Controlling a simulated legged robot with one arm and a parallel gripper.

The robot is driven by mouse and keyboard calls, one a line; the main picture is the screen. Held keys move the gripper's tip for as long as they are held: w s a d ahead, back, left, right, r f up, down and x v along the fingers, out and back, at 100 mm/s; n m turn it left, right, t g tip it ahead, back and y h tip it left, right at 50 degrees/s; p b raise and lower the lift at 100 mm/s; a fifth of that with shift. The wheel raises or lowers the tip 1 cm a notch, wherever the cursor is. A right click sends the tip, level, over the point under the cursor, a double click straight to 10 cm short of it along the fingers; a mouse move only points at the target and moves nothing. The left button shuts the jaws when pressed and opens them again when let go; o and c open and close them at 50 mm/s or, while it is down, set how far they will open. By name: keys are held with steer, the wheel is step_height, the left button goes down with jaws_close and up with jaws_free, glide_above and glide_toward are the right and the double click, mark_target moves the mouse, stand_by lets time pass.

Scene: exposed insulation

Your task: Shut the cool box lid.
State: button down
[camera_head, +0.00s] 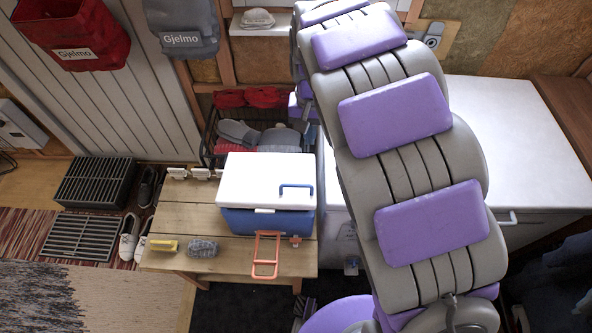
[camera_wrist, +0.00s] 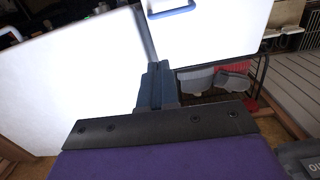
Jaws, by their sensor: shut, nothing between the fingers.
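The cool box (camera_head: 265,221) has a blue body and stands on the wooden bench in the head view. Its white lid (camera_head: 255,178), with a blue handle on top, lies across the body and looks down on it; I cannot tell whether a small gap is left. The lid also shows at the top of the wrist view (camera_wrist: 215,38). My gripper (camera_wrist: 158,68) is shut and empty, with its dark fingers in front of the lid's edge in that picture. I cannot tell whether they touch it. In the head view my arm hides the fingertips.
The wooden bench (camera_head: 180,215) also holds an orange-red handled frame (camera_head: 265,256), a grey lump (camera_head: 203,248) and a yellow handle (camera_head: 163,245). A white chest (camera_head: 530,150) stands at the right.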

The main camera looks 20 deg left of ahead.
steer(key=a+f+b, duration=0.1)
steer(key=f, duration=0.3)
steer(key=s+a+f+b, duration=0.1)
steer(key=f, duration=0.4)
steer(key=a+f+b, duration=0.1)
steer(key=f, duration=0.3)
steer(key=shift+s+f, duration=0.15)
steer(key=shift+s, duration=0.2)
steer(key=shift+s+d+f, duration=0.2)
steer(key=shift+s+f, duration=0.2)
steer(key=shift+s, duration=0.05)
